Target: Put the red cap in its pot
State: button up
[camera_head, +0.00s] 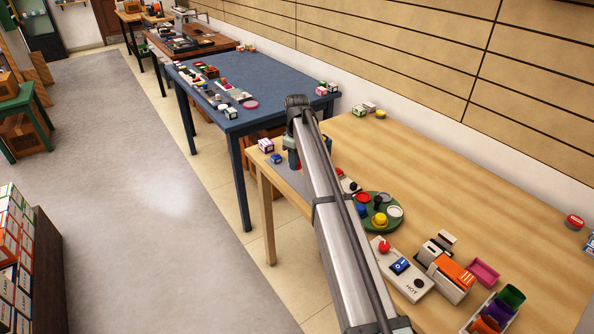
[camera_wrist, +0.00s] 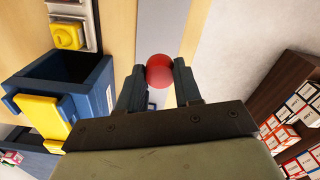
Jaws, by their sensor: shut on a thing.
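My gripper (camera_wrist: 158,76) is shut on a round, glossy red thing in the wrist view, which I take to be the red cap (camera_wrist: 159,68). The cap sits between the two dark fingertips. A green round board (camera_head: 364,222) on the wooden table holds several round pieces, including a yellow one (camera_head: 380,219), a blue one (camera_head: 361,210) and a white one (camera_head: 395,211). I cannot tell which is the pot for the red cap.
A blue open container (camera_wrist: 90,68) with a yellow flap (camera_wrist: 42,118) is close left of my gripper. A white panel (camera_head: 408,276) with a red knob (camera_head: 384,246) lies near the green board. Small boxes (camera_head: 266,146) stand at the table's left edge. The table's back middle is clear.

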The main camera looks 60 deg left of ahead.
notch_tip(320, 180, up, 2)
jog(key=shift+r, duration=0.25)
jog(key=w+r, duration=0.1)
jog(key=w, duration=0.1)
jog(key=m, duration=0.2)
send_over(363, 198)
jog(key=shift+w+n, duration=0.1)
jog(key=shift+n, duration=0.5)
jog(key=shift+f, duration=2.35)
jog(key=shift+f, duration=1.05)
